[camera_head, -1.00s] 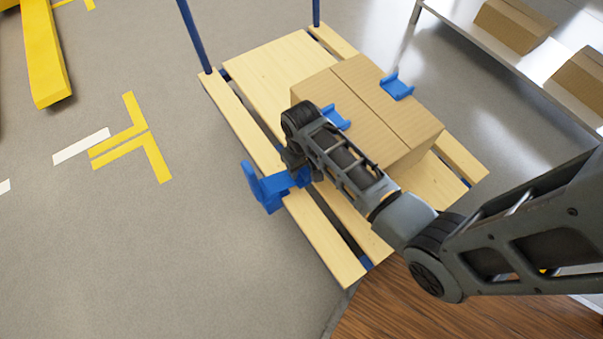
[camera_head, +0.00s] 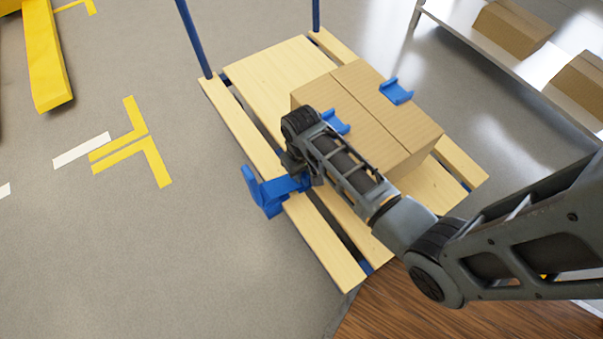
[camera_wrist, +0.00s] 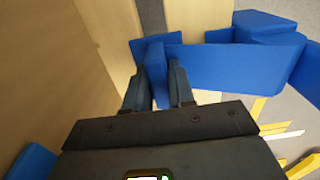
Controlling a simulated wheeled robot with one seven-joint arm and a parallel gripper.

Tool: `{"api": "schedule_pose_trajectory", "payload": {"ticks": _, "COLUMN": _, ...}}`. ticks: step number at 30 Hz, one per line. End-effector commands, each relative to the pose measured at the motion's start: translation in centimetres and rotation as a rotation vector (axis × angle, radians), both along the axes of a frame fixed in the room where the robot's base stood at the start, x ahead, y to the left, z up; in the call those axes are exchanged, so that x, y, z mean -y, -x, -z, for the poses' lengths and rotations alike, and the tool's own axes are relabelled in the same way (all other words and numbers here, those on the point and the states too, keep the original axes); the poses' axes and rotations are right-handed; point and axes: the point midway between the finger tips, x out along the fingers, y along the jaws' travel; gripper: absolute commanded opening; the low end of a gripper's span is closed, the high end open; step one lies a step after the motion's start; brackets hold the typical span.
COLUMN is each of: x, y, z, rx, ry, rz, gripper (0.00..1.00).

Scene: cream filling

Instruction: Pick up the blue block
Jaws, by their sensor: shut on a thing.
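The blue block (camera_head: 266,196) is a bracket-like piece with upright ends. It is at the left edge of the wooden cart top in the head view, partly over the slats and partly past their edge. In the wrist view the blue block (camera_wrist: 235,67) extends right from between my fingers. My gripper (camera_wrist: 157,78) is shut on its left part. In the head view my gripper (camera_head: 298,172) is largely hidden by my wrist. I cannot tell whether the block touches the slats.
A cardboard box (camera_head: 405,128) stands on the slatted cart (camera_head: 330,248), right beside my forearm. Two smaller blue pieces, one nearer (camera_head: 337,125) and one farther (camera_head: 397,91), are on it. Blue posts (camera_head: 194,38) rise at the back. Open floor lies left.

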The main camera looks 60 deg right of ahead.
Motion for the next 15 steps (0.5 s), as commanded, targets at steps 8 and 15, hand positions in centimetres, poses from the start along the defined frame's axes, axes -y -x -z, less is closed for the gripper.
{"api": "schedule_pose_trajectory", "payload": {"ticks": 8, "x": 0.0, "y": 0.0, "z": -1.9, "rx": 0.001, "ry": 0.000, "rz": 0.000, "gripper": 0.00}}
{"api": "schedule_pose_trajectory", "payload": {"ticks": 15, "x": 0.0, "y": -0.1, "z": -6.4, "rx": 0.002, "ry": 0.001, "rz": 0.000, "gripper": 0.00}}
